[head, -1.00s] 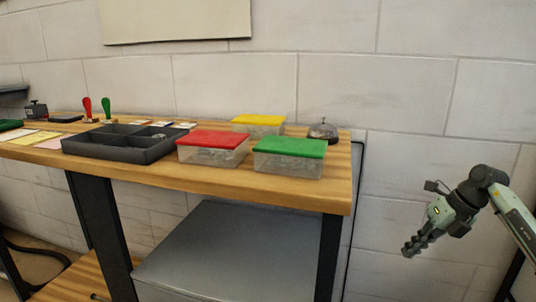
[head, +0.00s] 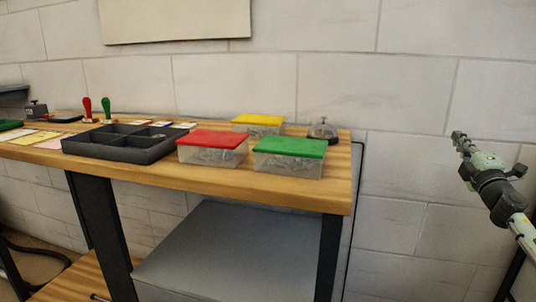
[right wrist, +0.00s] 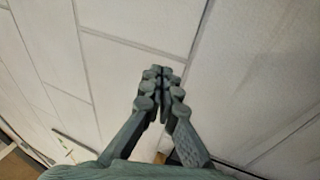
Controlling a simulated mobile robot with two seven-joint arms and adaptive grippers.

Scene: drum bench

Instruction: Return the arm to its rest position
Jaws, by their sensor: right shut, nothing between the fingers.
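My right gripper (head: 459,138) is at the right side of the head view, off the bench's right end and in front of the wall. It points up and a little left, with the forearm running down to the right edge. In the right wrist view its fingers (right wrist: 158,72) meet at the tips, shut and empty, with the pale wall beyond. It touches nothing that I can see. My left gripper is not in view.
The wooden bench (head: 240,187) holds a dark divided tray (head: 115,155), red-lidded (head: 213,139), green-lidded (head: 290,147) and yellow-lidded (head: 258,119) boxes, and a bell (head: 322,129). Two stamps (head: 106,108) stand at the back left. Between bench and right arm there is free room.

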